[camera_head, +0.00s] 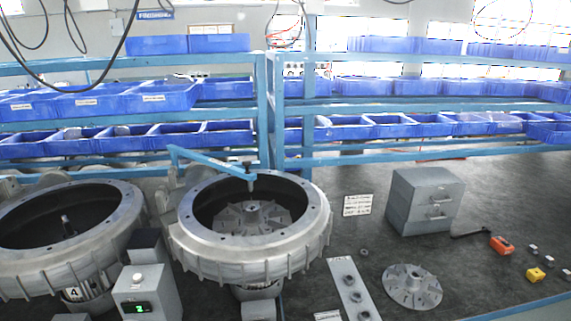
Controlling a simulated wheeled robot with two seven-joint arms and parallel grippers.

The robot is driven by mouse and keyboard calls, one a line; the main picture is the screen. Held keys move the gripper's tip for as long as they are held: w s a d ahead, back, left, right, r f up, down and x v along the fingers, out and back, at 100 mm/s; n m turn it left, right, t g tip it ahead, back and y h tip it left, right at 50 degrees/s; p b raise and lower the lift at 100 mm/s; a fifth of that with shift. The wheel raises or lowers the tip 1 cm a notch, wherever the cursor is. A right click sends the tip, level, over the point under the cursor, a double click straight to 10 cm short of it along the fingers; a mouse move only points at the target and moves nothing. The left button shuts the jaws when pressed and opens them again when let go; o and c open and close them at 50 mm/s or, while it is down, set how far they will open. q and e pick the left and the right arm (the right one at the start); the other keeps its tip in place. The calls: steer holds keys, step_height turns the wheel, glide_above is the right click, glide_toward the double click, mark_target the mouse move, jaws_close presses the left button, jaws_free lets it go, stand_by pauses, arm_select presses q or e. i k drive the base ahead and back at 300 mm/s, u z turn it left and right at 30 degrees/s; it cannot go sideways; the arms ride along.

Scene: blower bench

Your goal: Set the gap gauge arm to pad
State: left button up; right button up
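The gap gauge arm (212,162) looks to be the blue bar reaching over the right-hand blower housing (318,232). Its far end is at the back left of the housing rim. Its near end carries a dark vertical probe (250,182) that hangs above the opening. A grey finned impeller (240,218) sits inside that housing, below the probe. I cannot tell whether the probe tip touches anything. I cannot make out which part is the pad. Neither of my grippers shows in the head view.
A second housing (88,252) stands at the left. A box with a green display (133,292) stands in front. A loose impeller (412,286), a plate with rings (340,267), a grey drawer box (407,199) and an orange tool (501,245) lie right. Blue bins (165,97) line the shelves behind.

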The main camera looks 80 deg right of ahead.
mark_target(245, 174)
steer(key=k, duration=0.4)
steer(key=z, duration=0.85)
